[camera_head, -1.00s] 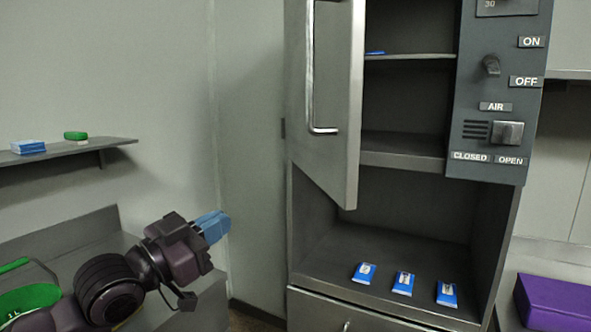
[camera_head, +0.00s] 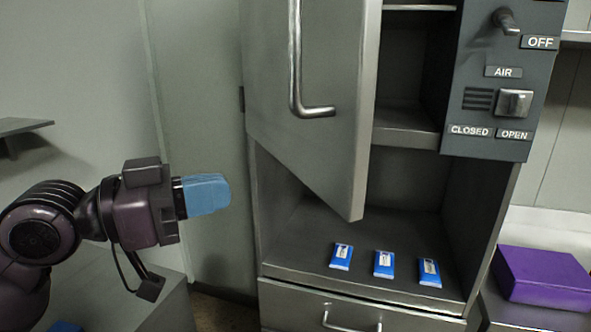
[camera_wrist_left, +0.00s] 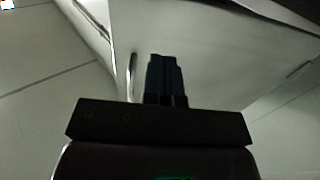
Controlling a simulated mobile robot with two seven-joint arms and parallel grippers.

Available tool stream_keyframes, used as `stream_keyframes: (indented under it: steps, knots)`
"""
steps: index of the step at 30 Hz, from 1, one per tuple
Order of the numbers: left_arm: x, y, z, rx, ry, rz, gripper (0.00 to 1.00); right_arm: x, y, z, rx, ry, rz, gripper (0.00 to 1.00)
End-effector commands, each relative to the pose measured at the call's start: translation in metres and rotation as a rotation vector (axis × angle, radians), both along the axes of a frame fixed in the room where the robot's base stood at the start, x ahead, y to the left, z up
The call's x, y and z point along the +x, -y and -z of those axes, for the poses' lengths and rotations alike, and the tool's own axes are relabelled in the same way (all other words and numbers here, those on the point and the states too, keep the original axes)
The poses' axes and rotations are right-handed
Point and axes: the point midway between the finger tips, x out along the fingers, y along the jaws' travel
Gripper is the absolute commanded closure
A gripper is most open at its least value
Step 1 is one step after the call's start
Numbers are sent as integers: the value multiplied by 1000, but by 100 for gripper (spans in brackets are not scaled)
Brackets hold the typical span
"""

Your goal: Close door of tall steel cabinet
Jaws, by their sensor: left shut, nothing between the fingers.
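The tall steel cabinet (camera_head: 260,220) stands in the middle of the head view. Its grey door (camera_head: 335,150) is swung open toward me, hinged on the left, with a bent metal handle (camera_head: 297,70) on its face. My left gripper (camera_head: 222,192) is shut and empty, with blue fingers pointing right. In the head view it is left of the door and lower than the handle, with a visible gap between them. In the left wrist view the shut fingers (camera_wrist_left: 166,78) show against a pale grey panel. My right gripper is not in view.
Several blue-and-white packets (camera_head: 384,264) lie in the cabinet's open lower bay. A control panel (camera_head: 490,100) with a knob and switch is to the right of the door. A purple box (camera_head: 545,278) sits on the right counter. A wall shelf (camera_head: 22,126) is at far left.

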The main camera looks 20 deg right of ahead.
Motion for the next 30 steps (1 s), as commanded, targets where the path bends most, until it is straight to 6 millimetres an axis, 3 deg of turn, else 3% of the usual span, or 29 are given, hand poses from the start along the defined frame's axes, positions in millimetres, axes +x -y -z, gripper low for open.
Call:
stream_keyframes:
  steps: [12, 18, 30]
  knots:
    - [9, 70, -3, -3, 1, 2, 100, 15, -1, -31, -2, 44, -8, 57]
    - [13, 96, -2, -2, 0, 0, 100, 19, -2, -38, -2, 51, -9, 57]
    - [15, 110, 0, -1, 1, -1, 100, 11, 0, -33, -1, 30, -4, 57]
